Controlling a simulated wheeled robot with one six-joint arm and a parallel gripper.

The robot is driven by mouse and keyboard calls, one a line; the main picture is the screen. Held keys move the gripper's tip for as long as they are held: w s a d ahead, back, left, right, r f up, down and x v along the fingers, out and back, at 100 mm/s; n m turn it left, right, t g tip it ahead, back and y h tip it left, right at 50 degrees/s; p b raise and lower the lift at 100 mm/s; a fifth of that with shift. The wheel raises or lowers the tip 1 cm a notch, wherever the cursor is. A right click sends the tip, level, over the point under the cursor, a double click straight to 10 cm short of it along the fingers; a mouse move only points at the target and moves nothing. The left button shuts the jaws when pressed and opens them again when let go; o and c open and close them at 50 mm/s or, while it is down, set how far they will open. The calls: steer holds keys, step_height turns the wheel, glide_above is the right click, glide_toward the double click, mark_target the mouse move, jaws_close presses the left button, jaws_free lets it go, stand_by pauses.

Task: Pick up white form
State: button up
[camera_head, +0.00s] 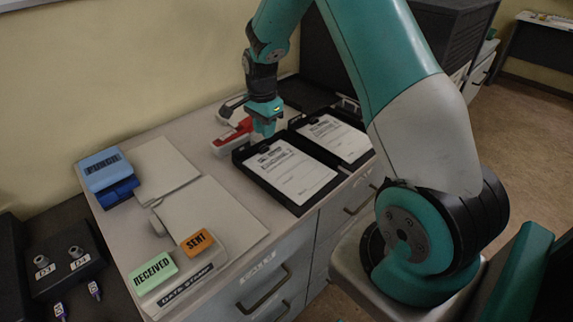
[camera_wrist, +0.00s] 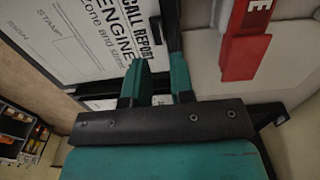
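Two white forms lie in black trays in the head view: a nearer white form (camera_head: 292,174) in the left tray (camera_head: 297,208), and another white form (camera_head: 338,138) in the right tray (camera_head: 347,165). My gripper (camera_head: 264,132) points down at the back edge of the left tray. In the wrist view, my gripper (camera_wrist: 158,68) has its two teal fingers apart with nothing seen between them. A white form (camera_wrist: 85,35) printed "CALL REPORT" and "ENGINE" is to the left of the fingers. I cannot tell whether the fingers touch the tray.
A red item (camera_head: 232,136) lies close to the gripper on its left; it also shows in the wrist view (camera_wrist: 245,45). My arm covers the right side.

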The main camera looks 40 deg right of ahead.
mark_target(266, 145)
step_height(266, 145, down, 5)
steer(key=shift+p, duration=0.8)
jaws_close()
steer(key=shift+s, duration=0.1)
steer(key=shift+r, duration=0.1)
